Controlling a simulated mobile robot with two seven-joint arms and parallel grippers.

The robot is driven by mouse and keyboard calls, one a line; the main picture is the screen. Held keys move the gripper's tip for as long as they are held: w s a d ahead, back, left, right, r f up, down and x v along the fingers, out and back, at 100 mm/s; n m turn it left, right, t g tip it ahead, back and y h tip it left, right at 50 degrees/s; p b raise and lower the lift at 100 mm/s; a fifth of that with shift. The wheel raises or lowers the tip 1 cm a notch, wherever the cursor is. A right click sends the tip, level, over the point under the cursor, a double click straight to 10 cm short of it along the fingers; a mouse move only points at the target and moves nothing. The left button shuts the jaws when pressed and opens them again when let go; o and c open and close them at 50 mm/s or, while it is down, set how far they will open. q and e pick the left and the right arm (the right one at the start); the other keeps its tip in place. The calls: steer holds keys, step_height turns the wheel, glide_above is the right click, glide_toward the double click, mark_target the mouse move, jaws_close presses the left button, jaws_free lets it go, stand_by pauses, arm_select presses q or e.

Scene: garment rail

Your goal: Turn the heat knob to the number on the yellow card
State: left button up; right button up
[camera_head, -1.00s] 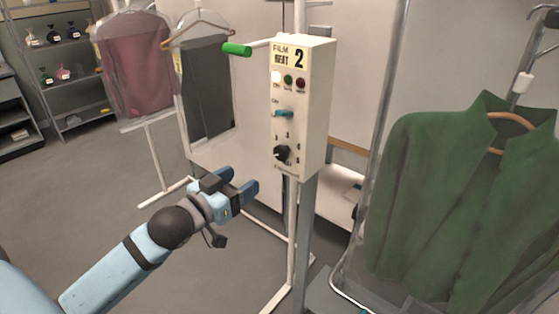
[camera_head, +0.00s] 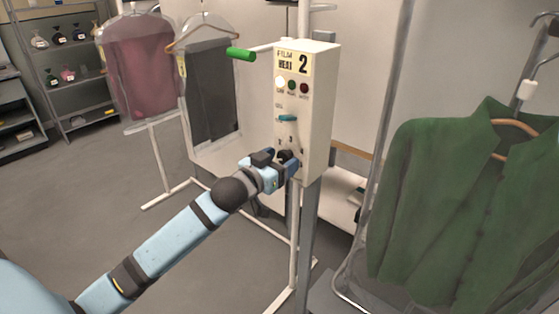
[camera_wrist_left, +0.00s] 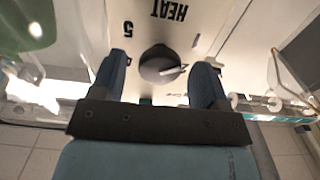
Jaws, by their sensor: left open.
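The yellow card (camera_head: 293,63) at the top of the white control box shows the number 2. The dark heat knob (camera_head: 286,155) is low on the box front, partly covered by my left gripper (camera_head: 291,164). In the left wrist view the round knob (camera_wrist_left: 158,66) lies between the two blue fingers, with visible gaps on both sides. Its light pointer mark points to the picture's right. The upside-down HEAT label and a 5 show beside it. My left gripper is open. My right gripper is not in view.
The white control box (camera_head: 321,110) stands on a post. A teal lever (camera_head: 287,118) sits above the knob, and a green-handled bar (camera_head: 241,54) sticks out left. A green garment (camera_head: 455,205) hangs at right. The floor at left is clear.

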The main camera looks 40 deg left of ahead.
arm_select(q)
steer(key=shift+c, duration=0.2)
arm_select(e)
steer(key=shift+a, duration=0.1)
arm_select(q)
steer(key=c, duration=0.9)
steer(key=shift+o, duration=0.2)
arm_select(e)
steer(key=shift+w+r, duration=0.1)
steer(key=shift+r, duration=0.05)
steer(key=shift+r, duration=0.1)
